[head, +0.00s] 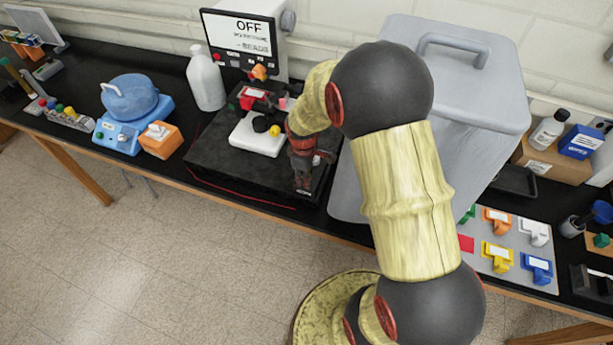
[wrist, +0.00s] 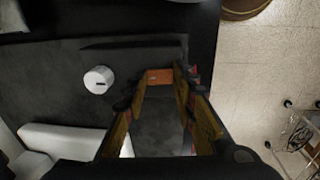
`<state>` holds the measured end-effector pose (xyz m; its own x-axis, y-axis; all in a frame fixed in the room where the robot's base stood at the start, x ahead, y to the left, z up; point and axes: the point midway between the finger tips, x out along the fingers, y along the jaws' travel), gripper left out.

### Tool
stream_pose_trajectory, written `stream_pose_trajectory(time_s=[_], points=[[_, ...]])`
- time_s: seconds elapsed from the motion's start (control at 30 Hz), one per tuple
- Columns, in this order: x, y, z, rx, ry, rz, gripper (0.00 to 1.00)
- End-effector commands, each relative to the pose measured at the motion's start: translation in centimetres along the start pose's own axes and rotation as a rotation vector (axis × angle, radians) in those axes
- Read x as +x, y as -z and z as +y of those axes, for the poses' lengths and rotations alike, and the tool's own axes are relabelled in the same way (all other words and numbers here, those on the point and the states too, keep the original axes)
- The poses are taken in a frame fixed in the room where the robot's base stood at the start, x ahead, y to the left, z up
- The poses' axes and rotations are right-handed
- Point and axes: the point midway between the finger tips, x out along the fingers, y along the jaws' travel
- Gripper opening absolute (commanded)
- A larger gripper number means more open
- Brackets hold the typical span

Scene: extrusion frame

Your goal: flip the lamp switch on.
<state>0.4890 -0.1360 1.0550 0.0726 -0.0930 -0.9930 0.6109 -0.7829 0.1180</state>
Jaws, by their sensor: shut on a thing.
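My gripper (head: 303,184) points down over the right front part of a black platform. In the wrist view, the fingertips of my gripper (wrist: 160,78) are closed on a small orange piece (wrist: 159,76). It looks like a switch part, but I cannot tell for sure that it is the lamp switch. In the head view my gripper hides it. A screen (head: 243,34) behind the platform reads OFF in large letters. A round white knob (wrist: 98,80) stands left of the fingers in the wrist view, apart from them.
The black platform (head: 213,152) carries a white block (head: 257,136) left of my gripper. A large grey lidded bin (head: 352,180) stands close on the right. A white bottle (head: 205,80) and an orange box (head: 160,141) stand to the left. The table's front edge is close.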

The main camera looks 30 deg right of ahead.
Motion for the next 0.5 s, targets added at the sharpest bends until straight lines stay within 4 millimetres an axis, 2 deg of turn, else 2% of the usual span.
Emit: stream_pose_trajectory(time_s=[0.5], points=[[0.04,-0.09,0.81,0.003,0.223,-0.003,0.02]])
